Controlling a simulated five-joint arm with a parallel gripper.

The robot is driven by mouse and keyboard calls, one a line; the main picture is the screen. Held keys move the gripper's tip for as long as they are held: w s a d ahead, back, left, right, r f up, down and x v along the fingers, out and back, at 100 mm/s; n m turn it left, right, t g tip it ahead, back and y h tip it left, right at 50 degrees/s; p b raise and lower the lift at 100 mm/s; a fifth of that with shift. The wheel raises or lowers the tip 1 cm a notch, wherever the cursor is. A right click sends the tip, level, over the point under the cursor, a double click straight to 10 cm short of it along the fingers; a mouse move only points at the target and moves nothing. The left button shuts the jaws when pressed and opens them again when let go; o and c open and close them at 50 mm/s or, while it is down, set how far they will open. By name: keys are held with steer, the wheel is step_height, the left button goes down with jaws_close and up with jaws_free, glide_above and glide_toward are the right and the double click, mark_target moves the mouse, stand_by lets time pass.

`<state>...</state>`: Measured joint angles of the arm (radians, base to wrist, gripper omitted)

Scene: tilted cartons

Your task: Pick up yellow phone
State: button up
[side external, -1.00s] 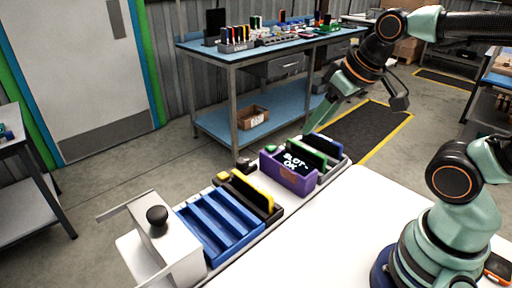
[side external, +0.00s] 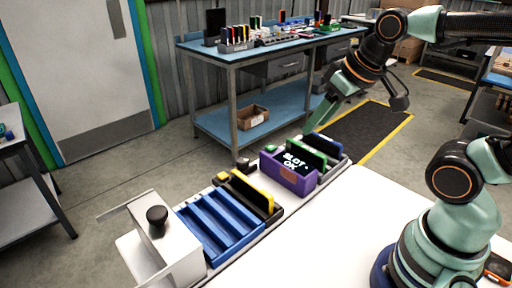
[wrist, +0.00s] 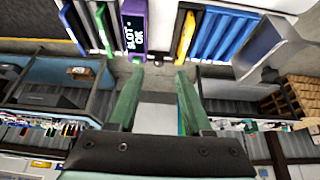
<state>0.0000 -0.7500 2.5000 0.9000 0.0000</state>
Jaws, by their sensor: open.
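The yellow phone (side external: 253,191) stands on edge in a dark holder on the white table, between the blue slotted tray and the purple box. It also shows at the top of the wrist view (wrist: 187,35), slightly tilted. My gripper (side external: 309,129) is open and empty, above and behind the green and blue slabs in the side view. In the wrist view my two green fingers (wrist: 159,72) are apart, with nothing between them. The phone lies beyond the fingertips, a little to the right.
A blue slotted tray (side external: 218,228), a purple box marked "SLOT OK" (side external: 288,173), a green slab (side external: 305,153) and a blue slab (side external: 324,143) stand in a row. A white fixture with a black knob (side external: 157,215) is at the left end. The table's right part is bare.

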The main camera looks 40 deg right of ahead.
steer(key=shift+o, duration=0.3)
stand_by(0.4)
steer(key=g, duration=0.6)
glide_above(251, 182)
step_height(251, 182, down, 10)
steer(key=f, duration=0.6)
steer(key=shift+a, duration=0.25)
steer(key=shift+d+f, duration=0.15)
steer(key=shift+f, duration=1.15)
steer(key=shift+d+f, duration=0.1)
steer(key=shift+f, duration=1.2)
jaws_close()
